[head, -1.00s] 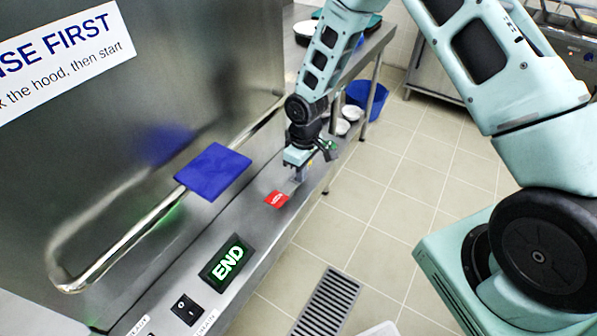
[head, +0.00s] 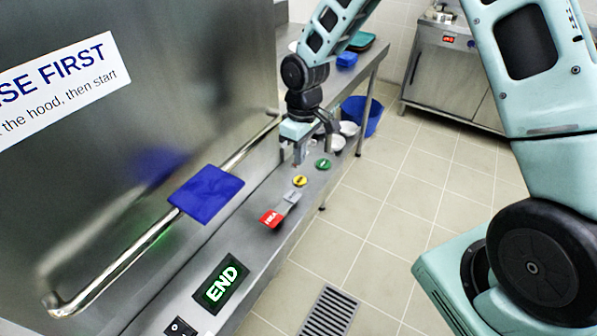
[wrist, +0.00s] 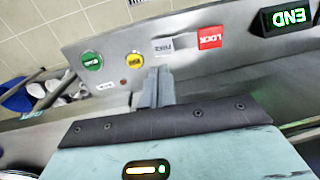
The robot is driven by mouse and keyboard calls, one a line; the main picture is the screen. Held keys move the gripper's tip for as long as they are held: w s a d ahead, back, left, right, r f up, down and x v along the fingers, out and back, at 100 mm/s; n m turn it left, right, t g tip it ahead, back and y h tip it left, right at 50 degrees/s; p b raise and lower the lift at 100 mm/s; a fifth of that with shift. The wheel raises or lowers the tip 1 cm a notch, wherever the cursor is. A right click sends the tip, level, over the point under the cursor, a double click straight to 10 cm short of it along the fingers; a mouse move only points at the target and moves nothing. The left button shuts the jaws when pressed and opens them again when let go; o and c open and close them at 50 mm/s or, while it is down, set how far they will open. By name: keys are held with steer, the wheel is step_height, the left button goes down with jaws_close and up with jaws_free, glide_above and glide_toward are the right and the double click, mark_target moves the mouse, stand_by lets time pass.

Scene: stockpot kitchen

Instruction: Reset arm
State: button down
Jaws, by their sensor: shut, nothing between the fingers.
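My gripper (head: 297,158) is above the steel front ledge of the dishwasher-like machine, near a row of controls. Its fingers are shut and empty, and they show together in the wrist view (wrist: 157,88). A yellow button (head: 299,181), a green button (head: 323,164), a grey label or switch (head: 291,196) and a red LOCK tag (head: 271,218) lie along the ledge just beyond or below the fingers. I see no contact between the fingers and the controls.
A steel bar handle (head: 105,278) with a blue pad (head: 206,194) runs along the hood. A lit END display (head: 221,284) and a black switch (head: 180,328) sit nearer. A blue bin (head: 362,115) stands at the back. The tiled floor (head: 400,215) to the right is clear.

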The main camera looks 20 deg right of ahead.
steer(key=shift+d+r, duration=0.1)
steer(key=shift+r, duration=0.75)
steer(key=s+a+r, duration=0.7)
steer(key=s+r, duration=0.1)
steer(key=s, duration=0.2)
steer(key=s+r, duration=0.3)
steer(key=s, duration=0.6)
steer(key=s+a+r, duration=0.1)
steer(key=s+r, duration=0.1)
steer(key=s, duration=0.7)
steer(key=shift+r+n+t, duration=0.3)
steer(key=shift+r, duration=0.1)
